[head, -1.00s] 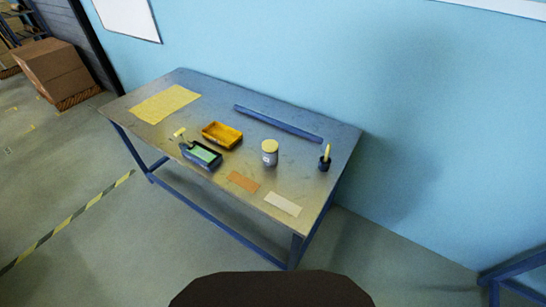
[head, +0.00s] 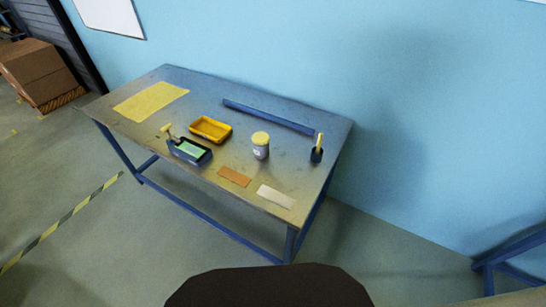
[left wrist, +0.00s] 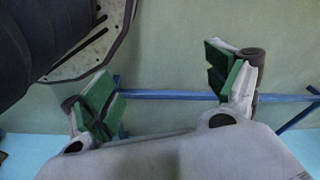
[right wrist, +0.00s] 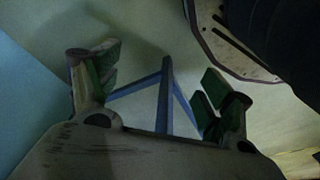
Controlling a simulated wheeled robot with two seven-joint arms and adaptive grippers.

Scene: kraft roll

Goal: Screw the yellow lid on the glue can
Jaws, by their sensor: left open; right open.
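A glue can (head: 261,152), grey with a pale label, stands upright on the metal table right of the middle. The yellow lid (head: 260,138) shows on top of it; whether it is screwed tight cannot be told. My left gripper (left wrist: 165,90) is open and empty in the left wrist view, its green-padded fingers wide apart. My right gripper (right wrist: 150,85) is open and empty in the right wrist view. Neither gripper shows in the head view, and both are away from the can.
The table (head: 140,137) also holds a yellow tray (head: 211,129), a dark tray with a green inside (head: 190,150), a blue bar (head: 268,118), a dark holder (head: 316,155), a yellow sheet (head: 151,102), an orange card (head: 234,177) and a white card (head: 276,196). Cardboard boxes (head: 38,68) stand far left.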

